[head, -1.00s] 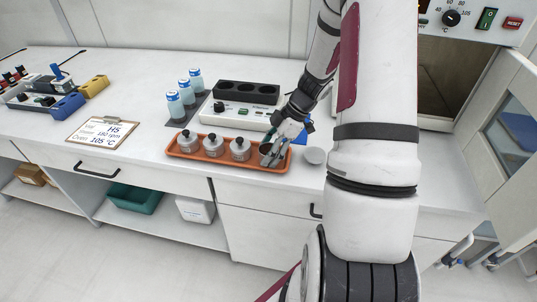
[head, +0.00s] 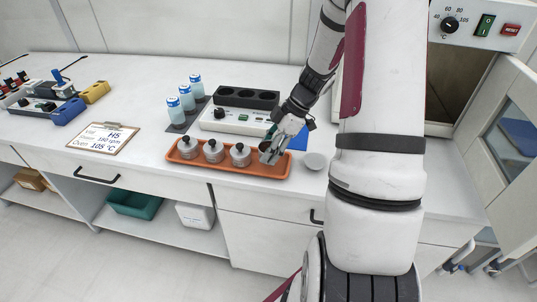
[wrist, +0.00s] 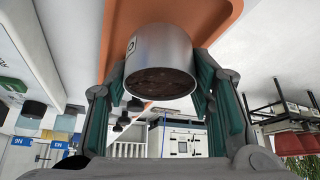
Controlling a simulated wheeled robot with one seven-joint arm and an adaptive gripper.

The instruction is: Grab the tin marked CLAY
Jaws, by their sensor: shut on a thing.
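My gripper (head: 269,153) is at the right end of the orange tray (head: 230,172). In the wrist view my gripper (wrist: 160,82) has its green-padded fingers closed on both sides of an open grey metal tin (wrist: 160,48). Dark brown matter fills the tin. Only a sliver of its label shows at the left edge, so I cannot read its name. In the head view the fingers mostly hide this tin. Whether it is clear of the tray floor is hard to tell.
Lidded tins (head: 189,149), (head: 213,152) and (head: 240,156) stand in the tray, left of my gripper. A small white dish (head: 315,161) is right of the tray. A white instrument (head: 232,123) and blue-capped bottles (head: 187,99) stand behind. A clipboard (head: 103,138) lies left.

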